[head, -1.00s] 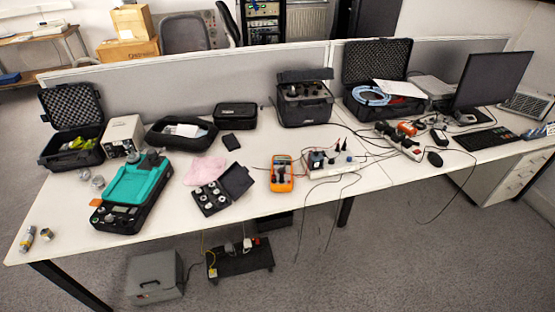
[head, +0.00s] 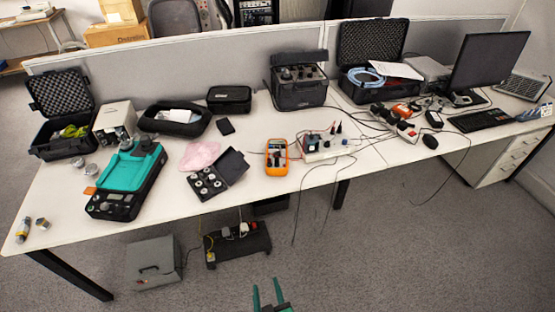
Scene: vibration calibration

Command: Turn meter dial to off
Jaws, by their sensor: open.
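The meter (head: 277,157) is an orange handheld multimeter with a dark face, lying on the white table near its front edge. Its dial is too small to read, so its setting cannot be told. Dark leads run from it toward a white terminal box (head: 325,146) at its right. My gripper (head: 268,290) shows at the bottom middle of the head view, with two green fingers apart and nothing between them. It is in front of the table and well below the meter in the picture, touching nothing.
A black case of round weights (head: 218,176) lies open left of the meter. A teal-and-black device (head: 127,180) sits farther left. Loose cables (head: 297,205) hang over the front edge right of the meter. A power strip (head: 242,243) is under the table. The floor in front is clear.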

